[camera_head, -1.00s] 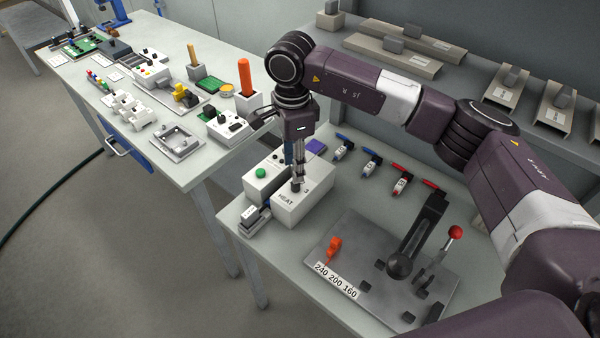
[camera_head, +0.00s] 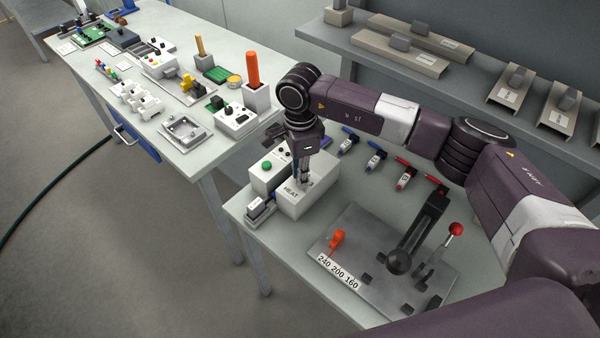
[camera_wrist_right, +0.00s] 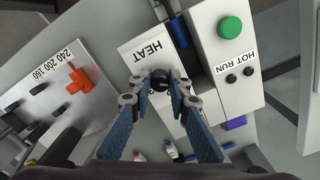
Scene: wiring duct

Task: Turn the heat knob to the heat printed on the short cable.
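The black heat knob (camera_wrist_right: 160,82) sits on top of the white HEAT box (camera_wrist_right: 150,55), between the fingertips of my right gripper (camera_wrist_right: 160,76) in the wrist view. The fingers stand on either side of the knob; a small gap seems to show, and firm contact is not visible. In the head view my right gripper (camera_head: 304,178) points down onto the HEAT box (camera_head: 302,204), and its fingers hide the knob. Several cables with blue and red parts (camera_head: 374,160) lie in a row on the table behind. Their printing is too small to read. My left gripper is not in view.
A white box with a green button (camera_head: 267,167), marked HOT RUN in the wrist view, stands beside the HEAT box. A grey plate (camera_head: 370,235) with an orange piece, a lever and the print 240 200 160 lies in front right. A shelf (camera_head: 460,75) runs along the back.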

